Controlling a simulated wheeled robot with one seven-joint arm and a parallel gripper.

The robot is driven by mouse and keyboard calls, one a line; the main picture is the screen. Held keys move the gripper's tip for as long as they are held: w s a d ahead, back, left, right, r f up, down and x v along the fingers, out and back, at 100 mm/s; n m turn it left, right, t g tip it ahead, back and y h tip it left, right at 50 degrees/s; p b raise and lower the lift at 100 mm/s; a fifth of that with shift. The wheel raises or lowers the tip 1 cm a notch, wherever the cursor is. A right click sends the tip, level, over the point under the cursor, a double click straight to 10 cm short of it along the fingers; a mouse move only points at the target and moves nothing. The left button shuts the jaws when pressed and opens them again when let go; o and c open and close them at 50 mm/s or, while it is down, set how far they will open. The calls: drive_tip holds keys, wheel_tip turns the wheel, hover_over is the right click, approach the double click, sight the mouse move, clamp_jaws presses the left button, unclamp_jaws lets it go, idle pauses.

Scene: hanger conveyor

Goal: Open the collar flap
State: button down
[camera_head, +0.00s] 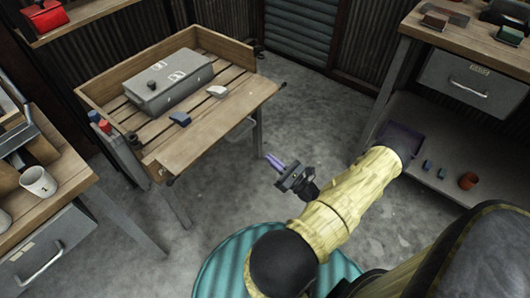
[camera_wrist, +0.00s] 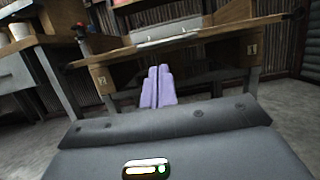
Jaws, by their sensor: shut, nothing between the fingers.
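The wooden collar (camera_head: 120,75) stands around a slatted table top, with raised walls at the left, back and right. Its front board, the flap (camera_head: 212,130), appears folded outward and lies nearly flat along the near side. The flap's edge also shows ahead in the wrist view (camera_wrist: 205,34). My gripper (camera_head: 273,161) is shut and empty, with its lilac fingers together in the wrist view (camera_wrist: 158,86). It is in the air to the right of the flap's near corner, apart from it.
A grey case (camera_head: 168,85) with a dark knob lies inside the collar. A blue block (camera_head: 180,119) and a white block (camera_head: 217,91) lie near the flap. A bench with a white mug (camera_head: 38,181) is at left, and a drawer bench (camera_head: 470,85) at right.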

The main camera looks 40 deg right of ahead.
drive_tip(key=shift+s, duration=0.1)
idle(0.5)
drive_tip(key=w+a+r+n+g+y, duration=0.1)
drive_tip(key=a+r+n+g+y, duration=0.2)
drive_tip(key=a+n+g+y, duration=0.3)
drive_tip(key=w+a+r+n+g+y, duration=0.1)
drive_tip(key=a+r+n+g+y, duration=0.1)
drive_tip(key=a+n+g+y, duration=0.5)
drive_tip(key=s+a+r+n+g+h, duration=0.5)
drive_tip(key=a+r+n+g+h, duration=0.2)
drive_tip(key=a+n+g+h, duration=0.4)
drive_tip(key=w+a+r+n+t+h+p, duration=0.1)
drive_tip(key=r+n+p, duration=0.4)
drive_tip(key=r+p, duration=0.9)
drive_tip(key=a+r+n+t+h+p, duration=0.2)
drive_tip(key=r+n+t+h+p, duration=0.2)
drive_tip(key=r+p, duration=1)
wheel_tip(320, 180, up, 10)
drive_tip(key=shift+w+a+f+n, duration=0.2)
drive_tip(key=shift+w+n, duration=0.15)
drive_tip(key=shift+n, duration=0.25)
